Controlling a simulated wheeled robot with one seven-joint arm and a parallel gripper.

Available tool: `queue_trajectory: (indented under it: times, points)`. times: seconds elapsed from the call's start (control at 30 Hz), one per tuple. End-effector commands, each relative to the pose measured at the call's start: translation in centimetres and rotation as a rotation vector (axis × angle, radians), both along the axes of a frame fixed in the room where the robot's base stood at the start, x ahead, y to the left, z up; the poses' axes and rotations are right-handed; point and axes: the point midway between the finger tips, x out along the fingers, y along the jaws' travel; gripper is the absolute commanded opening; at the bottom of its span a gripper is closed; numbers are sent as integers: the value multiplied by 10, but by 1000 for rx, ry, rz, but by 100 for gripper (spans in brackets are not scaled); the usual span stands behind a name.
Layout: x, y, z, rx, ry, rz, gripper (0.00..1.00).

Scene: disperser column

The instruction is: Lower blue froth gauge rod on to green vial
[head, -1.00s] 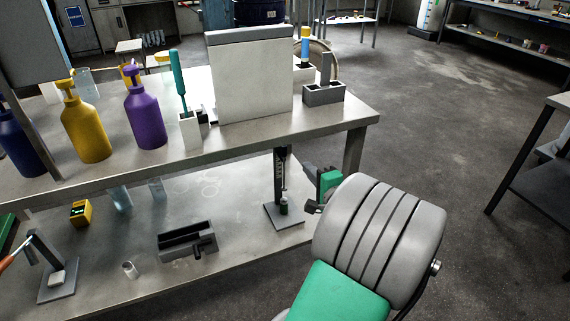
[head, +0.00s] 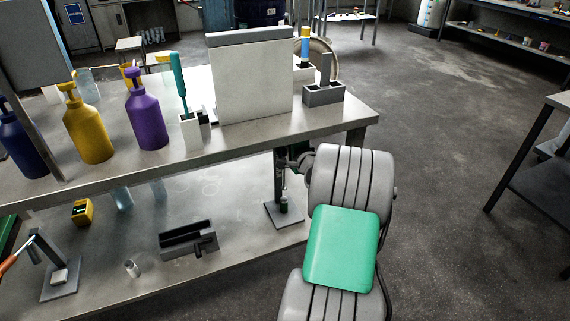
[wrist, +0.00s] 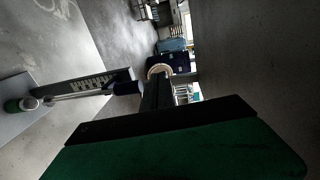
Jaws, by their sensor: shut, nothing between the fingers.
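The dark column stand (head: 279,185) stands upright on the lower shelf near its right end. The small green vial (head: 284,207) is on its base and also shows at the left edge of the wrist view (wrist: 13,105). The froth gauge rod (wrist: 75,96) is thin and silvery, with a dark blue knob (wrist: 127,88). It runs alongside the scaled column, its pale lower end at the vial's mouth; I cannot tell whether they touch. My gripper (wrist: 157,82) is shut and empty, close beside the knob. In the head view, my arm partly hides it beside the column.
The upper shelf (head: 250,128) overhangs the stand. A grey trough (head: 187,240) and a small glass (head: 131,268) sit left of the stand. Bottles, a white panel (head: 250,80) and a grey holder (head: 323,95) stand above. Open floor lies to the right.

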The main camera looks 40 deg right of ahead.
Motion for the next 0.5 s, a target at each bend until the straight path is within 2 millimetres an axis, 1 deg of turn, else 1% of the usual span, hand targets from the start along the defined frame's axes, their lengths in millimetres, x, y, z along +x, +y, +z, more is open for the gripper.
queue_trajectory:
  times: [0.03,0.2,0.5]
  points:
    - [6,-1,0,0,-1,3,0]
    - [15,-4,0,0,-1,0,0]
    - [15,-4,0,0,-1,0,0]
